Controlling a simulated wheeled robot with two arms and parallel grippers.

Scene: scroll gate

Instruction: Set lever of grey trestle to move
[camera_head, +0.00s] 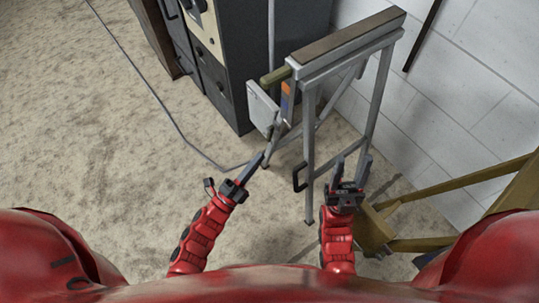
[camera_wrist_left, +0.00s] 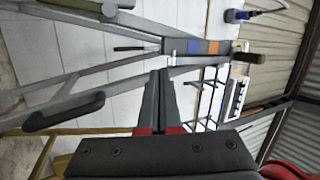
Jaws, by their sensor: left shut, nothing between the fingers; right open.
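The grey trestle (camera_head: 311,150) stands upright ahead, with a brown beam (camera_head: 345,38) on top. A strip with orange and blue patches (camera_head: 287,95) is on its near left leg; the strip also shows in the left wrist view (camera_wrist_left: 203,47). An olive round bar end (camera_head: 275,76) sticks out above it. A small dark piece (camera_head: 279,123) shows below the strip; I cannot tell whether it is the lever. My left gripper (camera_head: 260,160) is shut and empty, pointing up at the trestle from below left. My right gripper (camera_head: 351,167) is open and empty beside the trestle legs.
A black loop handle (camera_head: 299,177) sits low on the trestle and also shows in the left wrist view (camera_wrist_left: 65,110). A pale metal plate (camera_head: 262,110) is left of the leg. A dark cabinet (camera_head: 235,65) stands behind, a yellowish wooden frame (camera_head: 460,182) at right. Floor at left is clear except a cable (camera_head: 165,112).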

